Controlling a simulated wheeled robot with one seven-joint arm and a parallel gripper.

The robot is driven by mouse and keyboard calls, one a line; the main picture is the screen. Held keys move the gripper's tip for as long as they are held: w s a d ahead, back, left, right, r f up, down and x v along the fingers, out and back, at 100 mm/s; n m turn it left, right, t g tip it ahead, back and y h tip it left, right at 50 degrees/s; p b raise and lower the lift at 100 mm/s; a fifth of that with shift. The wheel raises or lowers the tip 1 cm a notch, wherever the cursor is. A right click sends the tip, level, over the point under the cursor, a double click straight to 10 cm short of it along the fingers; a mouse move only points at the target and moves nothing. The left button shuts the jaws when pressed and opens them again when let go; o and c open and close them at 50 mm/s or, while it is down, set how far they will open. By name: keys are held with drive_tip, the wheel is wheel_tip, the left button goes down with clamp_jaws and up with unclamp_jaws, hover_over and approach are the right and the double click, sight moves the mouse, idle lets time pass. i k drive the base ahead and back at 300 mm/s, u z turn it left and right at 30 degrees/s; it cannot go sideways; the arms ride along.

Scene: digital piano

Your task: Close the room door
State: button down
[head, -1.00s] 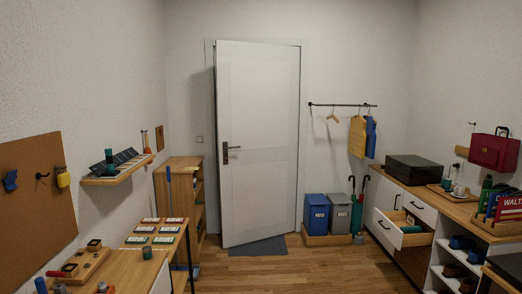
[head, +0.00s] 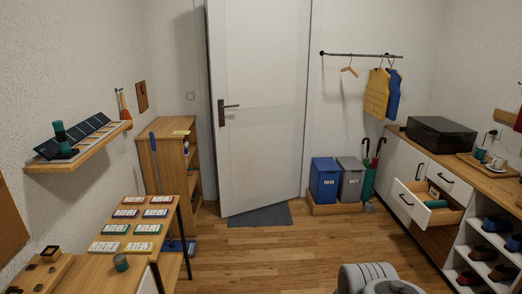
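The white room door (head: 258,130) stands in the far wall in the head view. It is slightly ajar: its left, handle edge swings toward me, out from the frame, and its hinge side is at the right. A dark lever handle (head: 228,108) is on its left edge. Part of my own arm (head: 378,280) shows at the bottom edge, right of centre. My gripper's fingers cannot be made out. Nothing of mine touches the door.
Open wooden floor (head: 265,250) lies before the door, with a grey mat (head: 260,216) under it. A wooden shelf (head: 165,163) and blue broom (head: 155,165) stand left. Bins (head: 325,180) stand right. An open drawer (head: 432,215) juts from the right cabinet. A card table (head: 105,262) is at left.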

sight(259, 50)
drive_tip(key=z, duration=0.15)
drive_tip(key=i, duration=2.55)
drive_tip(key=u, duration=0.75)
drive_tip(key=i, duration=2.1)
drive_tip(key=u, duration=0.9)
